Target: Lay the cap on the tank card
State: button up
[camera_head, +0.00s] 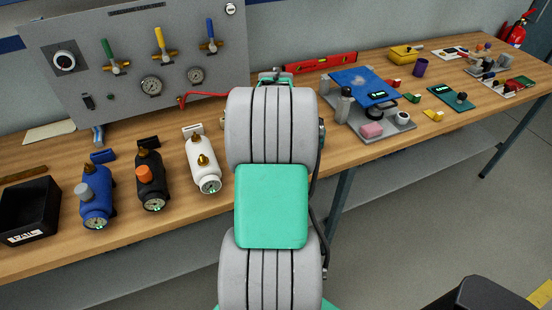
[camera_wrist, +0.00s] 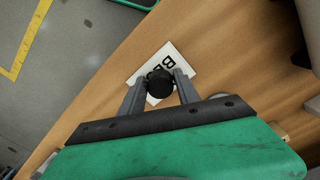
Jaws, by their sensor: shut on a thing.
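In the wrist view my gripper (camera_wrist: 160,80) is shut on a round black cap (camera_wrist: 160,84), with one finger on each side of it. Below the cap a white card (camera_wrist: 146,70) with large black letters lies on the wooden bench. The cap and fingers cover part of the lettering, so I cannot read all of it or tell whether it is the tank card. I cannot tell whether the cap touches the card. In the head view my arm hides the gripper, the cap and this card.
Blue (camera_head: 96,195), black (camera_head: 151,180) and white (camera_head: 203,163) cylinders with gauges stand left of my arm. A black bin (camera_head: 30,212) is at the far left. A grey plate (camera_head: 385,133) with a blue panel (camera_head: 362,84) stands to the right. A gauge panel (camera_head: 135,60) is behind.

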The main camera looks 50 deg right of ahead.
jog(key=shift+s+a+f+b, duration=0.1)
jog(key=shift+a+f+b, duration=0.05)
jog(key=shift+f, duration=0.2)
jog(key=shift+s+a+f+b, duration=0.1)
jog(key=shift+f+b, duration=0.05)
jog(key=shift+f, duration=0.2)
jog(key=o, duration=1.1)
jog(key=shift+a+f, duration=0.1)
jog(key=shift+f, duration=0.05)
jog(key=shift+o, duration=0.8)
jog(key=shift+r, duration=0.25)
notch_tip(320, 180, up, 12)
jog(key=r, duration=0.1)
jog(key=w+a+r+n+t, duration=0.1)
jog(key=w+a+n, duration=0.45)
jog(key=a, duration=0.85)
jog(key=s+a+f+n+t, duration=0.1)
jog(key=a+n, duration=0.2)
jog(key=a, duration=0.8)
jog(key=s+a+f+n+t, duration=0.1)
jog(key=a+n, duration=0.3)
jog(key=a, duration=0.7)
jog(key=shift+s+f+t, duration=0.15)
jog(key=shift+f+t, duration=0.15)
jog(key=shift+f, duration=0.45)
